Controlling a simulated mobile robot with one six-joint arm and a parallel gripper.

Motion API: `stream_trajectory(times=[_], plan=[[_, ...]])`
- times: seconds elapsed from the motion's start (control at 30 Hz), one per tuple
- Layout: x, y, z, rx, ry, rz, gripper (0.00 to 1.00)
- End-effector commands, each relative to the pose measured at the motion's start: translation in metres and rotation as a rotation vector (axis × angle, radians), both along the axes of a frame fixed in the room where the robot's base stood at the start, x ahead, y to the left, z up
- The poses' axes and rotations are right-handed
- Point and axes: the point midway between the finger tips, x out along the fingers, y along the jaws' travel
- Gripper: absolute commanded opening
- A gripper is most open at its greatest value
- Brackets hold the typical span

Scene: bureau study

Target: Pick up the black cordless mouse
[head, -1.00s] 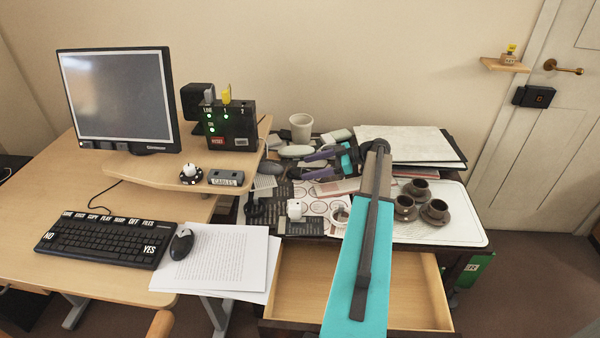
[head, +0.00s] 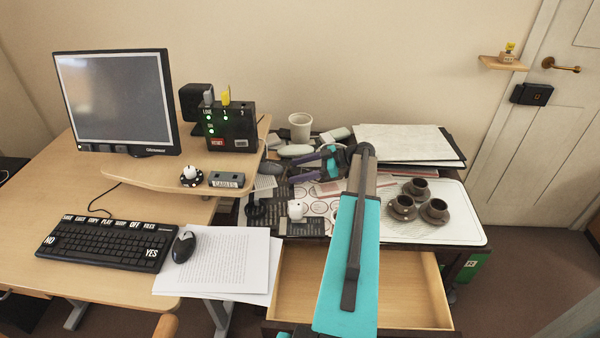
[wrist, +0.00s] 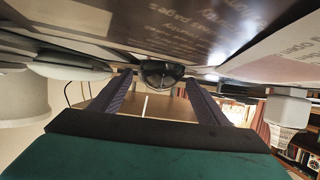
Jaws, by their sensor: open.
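A dark, rounded object that looks like the black cordless mouse (wrist: 162,73) sits ahead of my gripper (wrist: 158,84) in the wrist view, centred between the two purple fingertips. The fingers are spread apart with nothing held. Another black mouse (head: 184,246) lies on the left desk, right of the keyboard (head: 105,245) and partly by the white papers.
Pale mice and a white cup (head: 300,126) crowd the back of the side desk. Brown cups (head: 434,211) stand on a white tray (head: 465,225) at right. An open drawer (head: 410,285) lies below my arm. A black switch box (head: 230,127) stands at left.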

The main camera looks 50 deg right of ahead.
Motion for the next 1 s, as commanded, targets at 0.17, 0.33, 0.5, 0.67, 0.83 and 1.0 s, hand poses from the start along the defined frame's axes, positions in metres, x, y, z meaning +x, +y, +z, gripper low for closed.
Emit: stream_trajectory(times=[0.17,0.33,0.5,0.67,0.83,1.0], plan=[[-0.002,-0.003,0.000,0.000,0.000,-0.004,0.69],[-0.003,-0.004,0.000,0.000,0.000,-0.005,0.52],[-0.003,-0.004,0.000,0.000,0.000,-0.005,0.23],[-0.003,-0.004,0.000,0.000,0.000,-0.005,0.23],[-0.003,-0.004,0.002,0.000,0.000,-0.006,0.23],[-0.003,-0.005,0.012,-0.001,-0.001,-0.007,0.23]])
